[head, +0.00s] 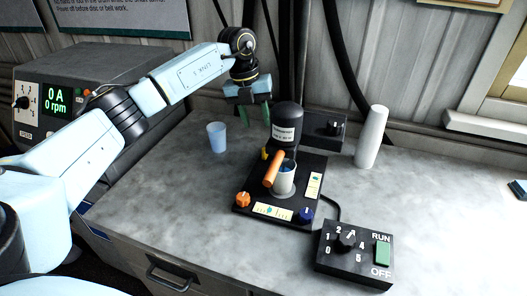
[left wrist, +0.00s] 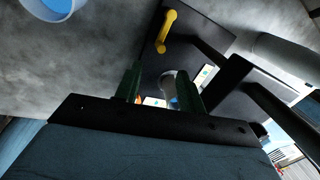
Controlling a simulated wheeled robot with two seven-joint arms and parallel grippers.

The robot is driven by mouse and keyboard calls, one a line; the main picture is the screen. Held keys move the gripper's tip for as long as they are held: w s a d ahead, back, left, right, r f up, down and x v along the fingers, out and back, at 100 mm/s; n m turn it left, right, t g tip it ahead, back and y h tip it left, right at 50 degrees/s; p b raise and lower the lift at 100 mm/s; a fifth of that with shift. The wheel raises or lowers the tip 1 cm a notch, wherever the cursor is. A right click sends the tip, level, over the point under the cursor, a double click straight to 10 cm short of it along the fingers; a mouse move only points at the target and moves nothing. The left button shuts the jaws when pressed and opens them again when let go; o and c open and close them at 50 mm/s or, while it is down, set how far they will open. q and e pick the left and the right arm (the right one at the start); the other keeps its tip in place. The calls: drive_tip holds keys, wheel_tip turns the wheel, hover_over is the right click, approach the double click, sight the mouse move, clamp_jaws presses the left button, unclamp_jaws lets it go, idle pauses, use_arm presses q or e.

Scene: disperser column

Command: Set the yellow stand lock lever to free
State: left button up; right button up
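The yellow stand lock lever shows as a small yellow piece (head: 265,153) at the left of the stand's column in the head view, mostly hidden behind the machine. The left wrist view shows the whole lever (left wrist: 166,30) on the black base plate. The disperser (head: 286,120) has a dark motor head above a white cup (head: 285,180). My left gripper (head: 258,116) hangs behind and left of the motor head, above the lever. Its two green fingers are apart and empty in the left wrist view (left wrist: 160,88), not touching the lever. My right gripper is not seen.
An orange-handled bar (head: 273,168) leans by the cup. A blue-filled cup (head: 217,137) stands left of the base, a white cylinder (head: 371,137) to the right. A control box (head: 355,254) with dial and RUN/OFF switch sits in front. The bench right of it is mostly clear.

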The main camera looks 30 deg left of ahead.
sight(263, 149)
use_arm(q)
drive_tip(key=f, duration=0.3)
drive_tip(key=d+f, duration=0.1)
drive_tip(key=f, duration=0.3)
drive_tip(key=w+d+f, duration=0.1)
drive_tip(key=f, duration=0.2)
drive_tip(key=shift+f+b, duration=0.25)
drive_tip(key=shift+b, duration=0.1)
drive_tip(key=shift+a, duration=0.1)
clamp_jaws()
